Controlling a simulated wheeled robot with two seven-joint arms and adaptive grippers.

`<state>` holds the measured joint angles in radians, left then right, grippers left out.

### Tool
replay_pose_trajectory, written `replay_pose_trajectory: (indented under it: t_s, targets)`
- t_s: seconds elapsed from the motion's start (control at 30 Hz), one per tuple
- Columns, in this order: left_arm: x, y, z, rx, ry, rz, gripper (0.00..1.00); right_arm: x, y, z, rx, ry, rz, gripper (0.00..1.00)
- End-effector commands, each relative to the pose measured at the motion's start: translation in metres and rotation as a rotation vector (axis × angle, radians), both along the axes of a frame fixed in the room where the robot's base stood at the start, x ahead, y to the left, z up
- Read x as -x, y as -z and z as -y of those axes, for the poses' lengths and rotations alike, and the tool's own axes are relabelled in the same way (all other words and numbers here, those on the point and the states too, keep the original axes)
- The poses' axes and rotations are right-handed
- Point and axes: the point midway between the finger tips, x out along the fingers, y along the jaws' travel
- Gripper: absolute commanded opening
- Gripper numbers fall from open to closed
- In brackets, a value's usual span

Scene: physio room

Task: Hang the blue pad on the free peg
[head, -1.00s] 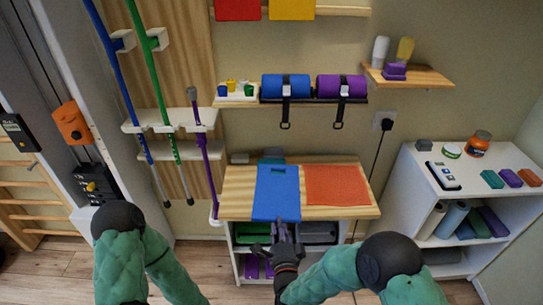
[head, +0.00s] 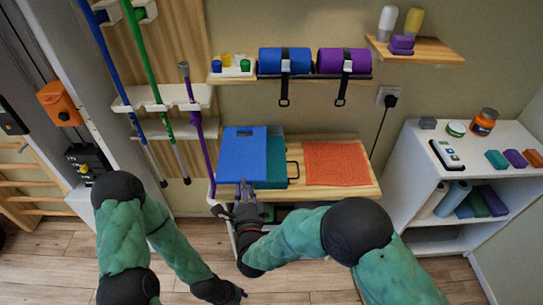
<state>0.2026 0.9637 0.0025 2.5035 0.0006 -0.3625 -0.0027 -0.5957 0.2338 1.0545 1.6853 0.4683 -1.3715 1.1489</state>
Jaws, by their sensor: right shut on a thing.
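The blue pad (head: 242,158) is a flat rectangle with a dark slot near its far edge. It shows over the left part of the wooden table top. My right gripper (head: 245,190) is shut on its near edge, and the fingertips are partly hard to make out. My left arm hangs at the lower left, and its dark end (head: 222,291) is low near the bottom edge; its fingers cannot be made out. The free peg is not in view, nor is any hanging pad.
A teal item (head: 276,176) lies partly hidden under the blue pad's right side. An orange-red mat (head: 337,164) lies on the table (head: 366,191). A shelf with blue (head: 284,61) and purple (head: 344,62) rolls is above. Poles stand left; a white shelf unit (head: 400,166) stands right.

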Motion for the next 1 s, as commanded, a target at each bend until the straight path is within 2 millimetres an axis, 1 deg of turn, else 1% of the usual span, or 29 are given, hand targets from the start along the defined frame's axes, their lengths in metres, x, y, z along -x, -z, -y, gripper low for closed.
replay_pose_trajectory:
  t_s: [0.03, 0.4, 0.53, 0.63, 0.73, 0.9, 1.0]
  targets:
    - [0.0, 0.004, 0.0, 0.0, 0.0, 0.0, 0.4, -0.007, 0.005, 0.008, -0.001, 0.007, -0.001, 0.0]
    - [0.0, 0.028, 0.0, 0.0, 0.0, 0.0, 0.4, -0.061, 0.042, 0.063, -0.001, 0.008, -0.001, 0.0]
    - [0.0, 0.038, 0.0, 0.0, 0.0, 0.0, 0.4, -0.074, 0.066, 0.075, 0.001, 0.005, -0.003, 0.0]
    - [0.0, 0.044, 0.0, 0.0, 0.0, 0.0, 0.4, -0.082, 0.078, 0.082, 0.0, 0.005, -0.001, 0.0]
    - [0.0, 0.047, 0.0, 0.0, 0.0, 0.0, 0.4, -0.087, 0.085, 0.086, 0.0, 0.003, 0.0, 0.0]
    - [0.0, 0.049, 0.0, 0.0, 0.0, 0.0, 0.4, -0.091, 0.09, 0.09, -0.001, 0.002, 0.001, 0.0]
    - [0.0, 0.053, 0.0, 0.0, 0.0, 0.0, 0.4, -0.095, 0.099, 0.095, 0.0, 0.003, 0.0, 0.0]
